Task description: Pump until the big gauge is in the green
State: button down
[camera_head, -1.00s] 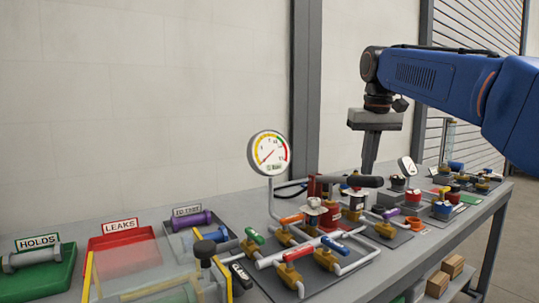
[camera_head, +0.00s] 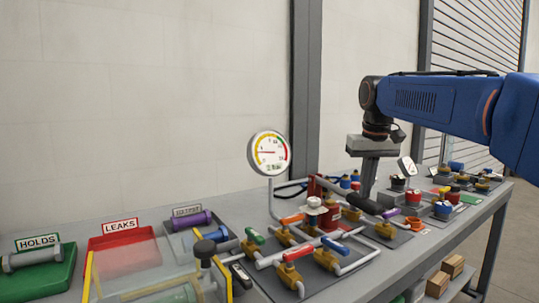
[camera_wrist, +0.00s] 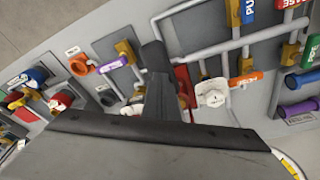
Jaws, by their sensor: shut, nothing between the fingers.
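The big gauge (camera_head: 268,152) is a round white dial on a grey pipe. Its needle points left, away from the green band at the dial's right. The red pump (camera_head: 314,190) stands right of the gauge, and also shows in the wrist view (camera_wrist: 184,88). In the wrist view, my dark fingers (camera_wrist: 153,60) hide part of the bench.
Pipes and valves with red (camera_head: 297,254), blue (camera_head: 335,245), green and orange handles crowd the board left of my gripper. A small gauge (camera_head: 407,166) stands to the right. Green (camera_head: 64,270) and red trays lie at the left.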

jog(key=shift+r, duration=0.1)
notch_tip(320, 180, up, 8)
dwell(0.7)
jog(key=shift+r, duration=0.1)
dwell(0.5)
dwell(2.5)
dwell(0.6)
dwell(2.4)
dwell(0.6)
